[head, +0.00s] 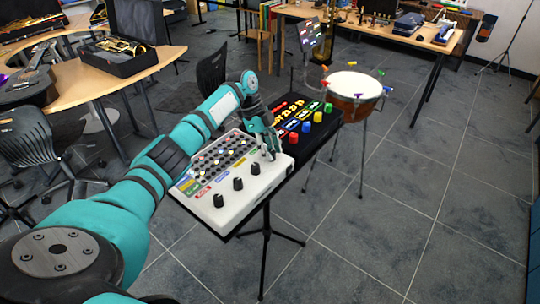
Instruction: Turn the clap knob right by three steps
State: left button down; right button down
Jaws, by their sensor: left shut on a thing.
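A white drum machine (262,187) with rows of small buttons lies on a stand in the middle of the head view. Three black knobs show along its front: a near one (218,200), a middle one (238,183) and a farther one (255,169). Coloured labels sit behind them, too small to read. My left gripper (268,154) reaches down at the far right end of this row and is shut on a knob there. The fingers mostly hide that knob, so its pointer and label cannot be seen. My right gripper is not in view.
A black device (330,115) with coloured knobs and lit digits sits right behind the white one. A drum (354,90) on thin legs stands beyond it. A wooden desk (75,85) with instruments is at left. The tiled floor at right is clear.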

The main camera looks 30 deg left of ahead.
pick_arm(q)
jog(key=shift+w+m+g+b, duration=0.1)
jog(key=shift+m+g+b, duration=0.3)
jog(key=shift+m+b, duration=0.5)
jog(key=c, duration=1.1)
grip_release()
jog(key=shift+r, duration=0.1)
jog(key=shift+m, duration=0.3)
jog(key=v, duration=1.2)
